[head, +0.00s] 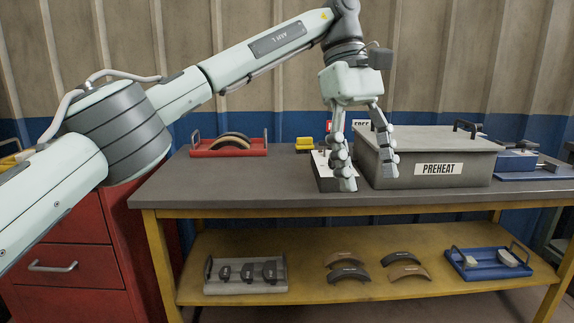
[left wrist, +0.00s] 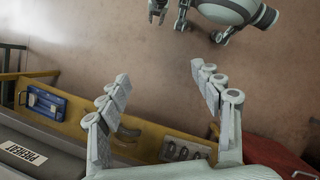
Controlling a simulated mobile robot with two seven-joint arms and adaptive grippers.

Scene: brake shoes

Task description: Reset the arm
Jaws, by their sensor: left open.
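My left gripper (head: 370,178) hangs fingers-down over the workbench, beside the front left of the grey box marked PREHEAT (head: 470,168). Its two fingers are spread apart and nothing is between them in the left wrist view (left wrist: 160,78). In the head view one finger hides part of a small box with a pale top (head: 322,172); I cannot tell whether it touches it. My left arm reaches in from the left, bends high above the bench and comes down to the gripper. My right gripper does not show in the head view.
A red tray (head: 200,153) with curved brake shoes stands at the back left of the bench, and a blue tray (head: 545,177) at the right. The lower shelf (head: 310,262) bears loose shoes, a grey tray (head: 216,288) and another blue tray (head: 468,273). The front left benchtop is clear.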

